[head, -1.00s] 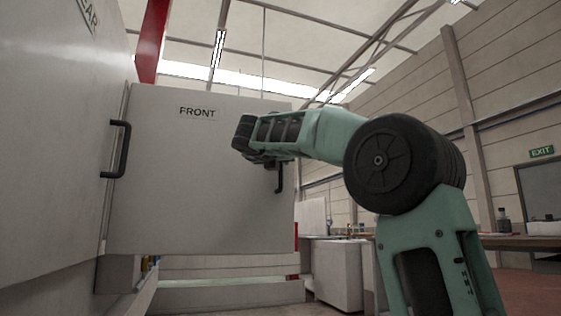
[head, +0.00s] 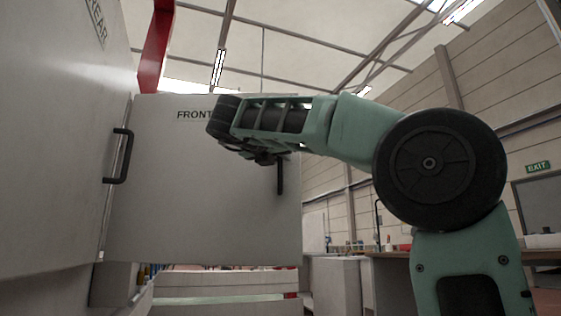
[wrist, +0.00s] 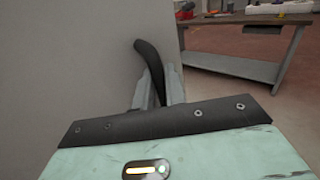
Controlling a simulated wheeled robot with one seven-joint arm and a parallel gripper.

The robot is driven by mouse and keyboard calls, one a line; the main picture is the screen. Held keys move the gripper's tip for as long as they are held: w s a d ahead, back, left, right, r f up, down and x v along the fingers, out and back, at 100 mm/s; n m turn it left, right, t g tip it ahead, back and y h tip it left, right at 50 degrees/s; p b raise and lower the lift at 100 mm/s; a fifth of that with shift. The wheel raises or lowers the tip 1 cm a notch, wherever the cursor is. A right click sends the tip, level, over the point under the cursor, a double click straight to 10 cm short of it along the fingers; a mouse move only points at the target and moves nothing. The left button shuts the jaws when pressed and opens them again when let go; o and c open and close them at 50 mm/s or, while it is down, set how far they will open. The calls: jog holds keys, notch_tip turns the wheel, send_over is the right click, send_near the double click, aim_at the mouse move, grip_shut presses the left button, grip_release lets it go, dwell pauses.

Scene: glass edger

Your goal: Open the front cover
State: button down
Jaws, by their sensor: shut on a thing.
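The front cover (head: 200,190) is a large pale grey panel labelled FRONT, left of centre in the head view. It also fills the left of the wrist view (wrist: 70,65). Its black bar handle (head: 280,178) is near its right edge. In the wrist view the handle (wrist: 149,58) curves up from between the two fingers of my gripper (wrist: 157,92), which is shut on it. In the head view my wrist and arm hide part of the FRONT label and the handle's upper part. The fingertips are hidden there.
A grey REAR panel (head: 50,140) with a black handle (head: 121,156) stands at the left. A workbench (wrist: 240,60) with items on it lies beyond the cover's edge. Open floor (wrist: 285,100) shows in front of the bench.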

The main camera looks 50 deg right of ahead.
jog(key=shift+a+r, duration=0.1)
jog(key=c, duration=1.8)
grip_release()
jog(key=p+v, duration=0.3)
jog(key=v, duration=1.4)
jog(key=shift+a, duration=0.15)
